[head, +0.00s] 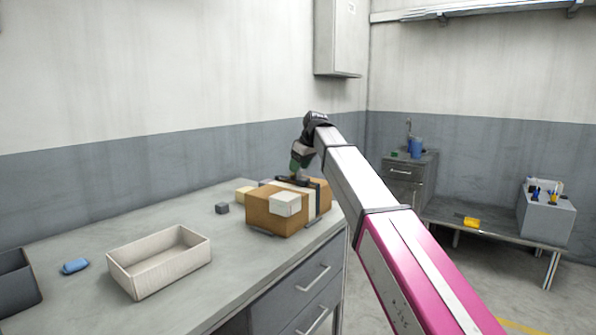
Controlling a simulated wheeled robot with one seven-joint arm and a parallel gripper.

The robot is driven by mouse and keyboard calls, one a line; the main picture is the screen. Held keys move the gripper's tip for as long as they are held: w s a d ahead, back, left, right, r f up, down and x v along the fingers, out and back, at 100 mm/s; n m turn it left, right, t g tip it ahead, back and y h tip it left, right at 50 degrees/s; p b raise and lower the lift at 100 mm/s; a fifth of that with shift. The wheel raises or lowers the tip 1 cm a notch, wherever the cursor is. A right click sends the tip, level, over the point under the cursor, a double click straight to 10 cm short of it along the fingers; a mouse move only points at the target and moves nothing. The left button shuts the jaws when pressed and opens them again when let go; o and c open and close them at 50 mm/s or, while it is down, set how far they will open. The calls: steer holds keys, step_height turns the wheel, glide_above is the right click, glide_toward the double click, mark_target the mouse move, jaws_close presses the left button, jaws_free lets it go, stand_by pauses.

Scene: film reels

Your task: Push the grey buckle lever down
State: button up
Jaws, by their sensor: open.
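A brown box (262,212) stands near the right edge of the grey workbench, with a pale band and a dark strap (319,196) around it. A white block or label (285,204) shows at its front corner. My gripper (297,176) points down just over the box's top. It is open, small and partly dark against the box, so I cannot tell whether it touches anything. A dark piece lies at the box's top under the gripper. I cannot make out the grey buckle lever clearly there, or its angle.
On the workbench (80,240) are an empty cream tray (150,284), a blue object (75,266), a small dark cube (222,208) and a dark bin (15,281) at left. A yellowish block (244,194) stands behind the box. The bench between tray and box is clear.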

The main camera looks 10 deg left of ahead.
steer(key=shift+x, duration=1.05)
steer(key=c, duration=0.9)
steer(key=shift+c, duration=0.2)
steer(key=shift+w+a, duration=0.1)
steer(key=shift+a, duration=0.05)
steer(key=shift+w+a+g+h, duration=0.15)
steer(key=shift+a+g+h, duration=0.1)
steer(key=shift+h, duration=0.45)
steer(key=shift+w+a+g+h, duration=0.1)
steer(key=shift+a+g+h, duration=0.2)
steer(key=shift+h, duration=0.4)
steer(key=shift+w+a+f+g+h, duration=0.15)
steer(key=shift+g+h, duration=0.15)
steer(key=shift+h, duration=0.3)
steer(key=shift+s+a+f+g+h, duration=0.15)
steer(key=shift+g+h, duration=0.1)
steer(key=shift+h, duration=0.35)
